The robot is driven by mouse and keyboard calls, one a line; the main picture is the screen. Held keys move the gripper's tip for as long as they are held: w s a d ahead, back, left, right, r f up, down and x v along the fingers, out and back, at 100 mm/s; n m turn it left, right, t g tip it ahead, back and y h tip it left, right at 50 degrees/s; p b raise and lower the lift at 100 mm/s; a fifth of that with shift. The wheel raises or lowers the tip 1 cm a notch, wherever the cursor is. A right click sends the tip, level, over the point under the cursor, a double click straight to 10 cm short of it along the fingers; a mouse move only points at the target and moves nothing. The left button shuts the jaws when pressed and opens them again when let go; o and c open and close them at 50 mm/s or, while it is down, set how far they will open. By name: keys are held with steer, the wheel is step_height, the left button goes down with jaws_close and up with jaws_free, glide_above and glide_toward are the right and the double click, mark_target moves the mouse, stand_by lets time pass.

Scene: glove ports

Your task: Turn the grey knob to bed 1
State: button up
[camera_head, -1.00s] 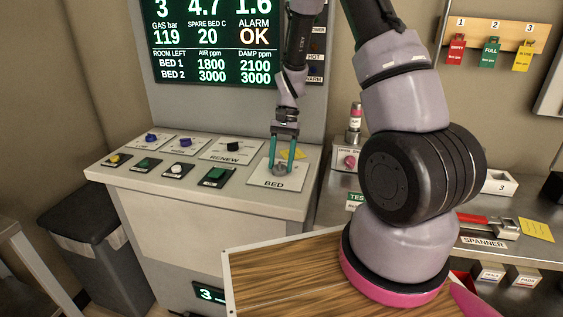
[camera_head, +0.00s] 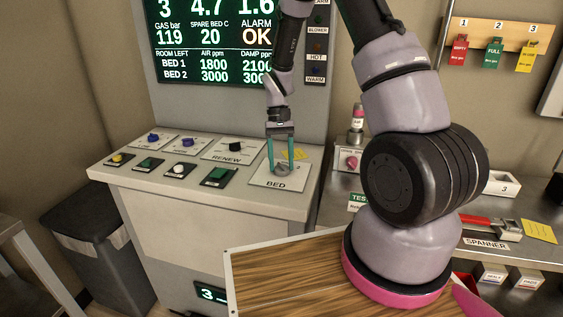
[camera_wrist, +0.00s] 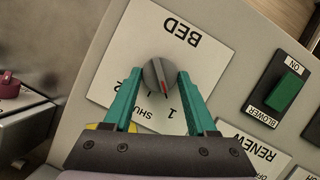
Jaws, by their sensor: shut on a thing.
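The grey knob (camera_head: 282,169) sits on the white BED plate (camera_head: 262,181) at the right of the console top. In the wrist view the knob (camera_wrist: 155,73) carries a red pointer mark, which points toward the lower right, roughly at the printed 1. The word SHUT is beside the 1, partly hidden, and the 2 is beyond it. My gripper (camera_head: 281,168) reaches down from above, with its two teal fingers on either side of the knob. In the wrist view my gripper (camera_wrist: 160,75) is shut on the knob.
Other console controls stand left of the BED plate, including the RENEW dial (camera_head: 234,147) and green BLOWER switch (camera_wrist: 284,91). A yellow note (camera_head: 294,154) lies behind the knob. The display (camera_head: 215,45) rises at the back. A side bench (camera_head: 340,190) stands to the right.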

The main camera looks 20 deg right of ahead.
steer(key=o, duration=1.4)
steer(key=shift+c, duration=0.2)
steer(key=v, duration=1.1)
steer(key=shift+f, duration=0.1)
steer(key=s+d+r+m+t+y, duration=0.1)
steer(key=s+r+t, duration=0.25)
steer(key=r, duration=0.45)
steer(key=s+d+r+t, duration=0.2)
steer(key=s+r, duration=0.2)
steer(key=r, duration=0.5)
steer(key=s+d+r+m+t, duration=0.1)
steer(key=s+r+t, duration=0.5)
steer(key=s, duration=0.7)
steer(key=shift+d+r+m, duration=0.35)
steer(key=shift+r+m, duration=0.05)
